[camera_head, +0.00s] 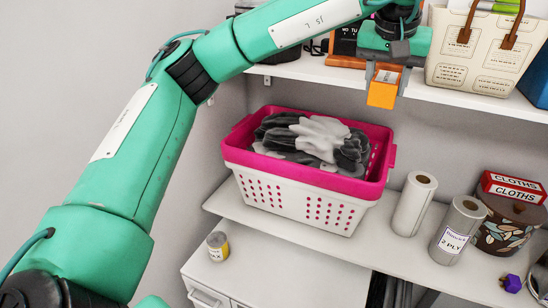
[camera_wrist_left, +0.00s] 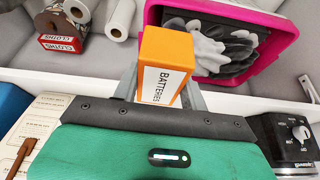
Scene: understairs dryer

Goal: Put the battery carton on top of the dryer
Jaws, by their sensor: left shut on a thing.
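The battery carton is a small orange box (camera_head: 381,95) with a white label, in the upper right of the head view. The wrist view shows the carton (camera_wrist_left: 163,50) with "BATTERIES" on its label. My left gripper (camera_head: 386,76) points down and is shut on the carton, one finger on each side. It holds the carton in the air in front of the upper shelf's edge. A white unit (camera_head: 285,270) with a handle on its front stands low in the head view; I cannot tell for certain whether it is the dryer. My right gripper is not in view.
A small yellow-labelled can (camera_head: 217,246) sits on the white unit, whose top is otherwise mostly clear. The upper shelf (camera_head: 460,97) holds a bag (camera_head: 480,55).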

